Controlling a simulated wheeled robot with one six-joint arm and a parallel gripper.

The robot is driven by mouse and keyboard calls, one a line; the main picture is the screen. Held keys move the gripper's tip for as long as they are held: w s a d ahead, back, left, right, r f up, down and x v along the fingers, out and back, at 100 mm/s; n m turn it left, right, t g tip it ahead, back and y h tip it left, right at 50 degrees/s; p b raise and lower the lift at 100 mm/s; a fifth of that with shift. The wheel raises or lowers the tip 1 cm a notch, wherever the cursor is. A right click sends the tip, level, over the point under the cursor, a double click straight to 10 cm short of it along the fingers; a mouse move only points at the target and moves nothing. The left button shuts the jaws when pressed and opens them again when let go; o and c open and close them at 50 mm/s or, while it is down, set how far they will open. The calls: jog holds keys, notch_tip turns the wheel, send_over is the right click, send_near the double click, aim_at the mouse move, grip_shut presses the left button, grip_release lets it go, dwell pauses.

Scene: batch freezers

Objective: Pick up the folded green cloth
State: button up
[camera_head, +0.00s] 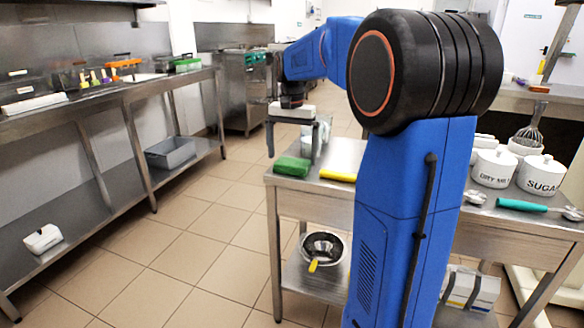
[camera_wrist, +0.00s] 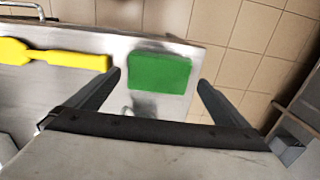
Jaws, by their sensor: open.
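The folded green cloth (camera_head: 292,167) lies on the steel table near its left corner in the head view. In the wrist view the green cloth (camera_wrist: 160,71) is a flat rectangle near the table edge, ahead of and between my fingers. My gripper (camera_head: 292,147) is open and empty, pointing down above the cloth area. In the wrist view my gripper's fingertips (camera_wrist: 159,77) are spread wider than the cloth, one to each side. I see no contact with the cloth.
A yellow-handled tool (camera_wrist: 55,57) lies left of the cloth in the wrist view. White canisters (camera_head: 494,168) and a teal-handled scoop (camera_head: 522,205) stand or lie farther right on the table. A metal bowl (camera_head: 323,248) sits on the lower shelf. Tiled floor lies left of the table.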

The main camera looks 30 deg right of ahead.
aim_at(292, 162)
jog(key=shift+f, duration=1.05)
jog(key=c, duration=0.9)
jog(key=shift+c, duration=0.2)
jog(key=shift+r, duration=0.1)
notch_tip(292, 162, up, 10)
